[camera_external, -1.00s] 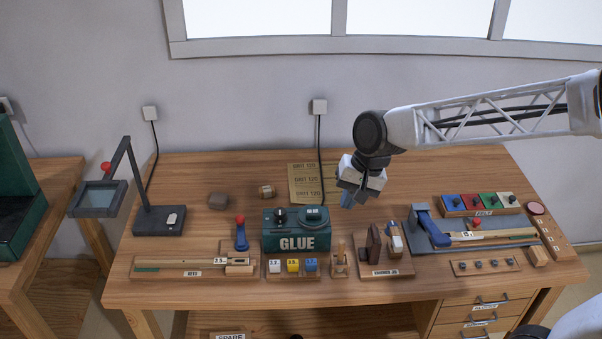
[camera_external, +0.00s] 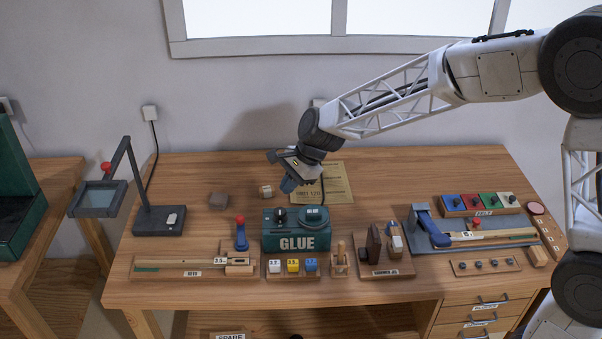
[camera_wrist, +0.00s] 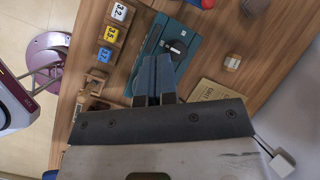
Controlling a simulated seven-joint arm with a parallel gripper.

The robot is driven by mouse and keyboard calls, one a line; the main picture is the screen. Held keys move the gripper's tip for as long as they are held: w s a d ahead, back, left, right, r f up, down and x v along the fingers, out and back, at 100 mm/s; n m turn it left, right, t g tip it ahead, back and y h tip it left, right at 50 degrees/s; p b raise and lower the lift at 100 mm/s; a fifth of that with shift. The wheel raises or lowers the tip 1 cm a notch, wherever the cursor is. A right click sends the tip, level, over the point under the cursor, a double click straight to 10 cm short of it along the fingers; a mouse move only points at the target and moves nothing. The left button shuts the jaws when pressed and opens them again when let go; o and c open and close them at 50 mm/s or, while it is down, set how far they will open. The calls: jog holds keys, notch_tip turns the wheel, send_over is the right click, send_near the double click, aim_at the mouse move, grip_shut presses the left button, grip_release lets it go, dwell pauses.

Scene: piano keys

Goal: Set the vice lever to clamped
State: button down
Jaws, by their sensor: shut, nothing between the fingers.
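A blue lever with a red ball (camera_external: 240,234) stands upright at the left of the green glue box, by a wooden key strip (camera_external: 180,264). Its blue and red parts show at the top edge of the wrist view (camera_wrist: 203,3). A second blue fixture (camera_external: 430,228) with a red knob (camera_external: 475,224) sits on a grey plate at the right. I cannot tell for sure which one is the vice. My gripper (camera_external: 289,186) is shut and empty, raised above the bench near the back of the glue box. Its fingers (camera_wrist: 154,75) overlap the box in the wrist view.
The green glue box (camera_external: 285,240) stands between my gripper and the bench front. A magnifier lamp (camera_external: 150,215) stands at left. The back left of the bench is mostly clear.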

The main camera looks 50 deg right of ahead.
jog(key=w+f+m, duration=0.2)
jog(key=w, duration=0.1)
jog(key=w+d+f+m, duration=0.1)
jog(key=w+f+m, duration=0.1)
jog(key=w+f, duration=0.1)
jog(key=w+d+f+m, duration=0.1)
jog(key=w+f+m, duration=0.1)
jog(key=w+f, duration=0.1)
jog(key=shift+w+d+f+t+y, duration=0.1)
jog(key=shift+w+f+t+y, duration=0.1)
jog(key=shift+w, duration=0.25)
jog(key=shift+w+f+t+y, duration=0.1)
jog(key=shift+w+t+y, duration=0.1)
jog(key=shift+w, duration=0.2)
jog(key=shift+f, duration=0.1)
send_near(241, 232)
jog(key=shift+w+f, duration=1.9)
jog(key=shift+w, duration=0.15)
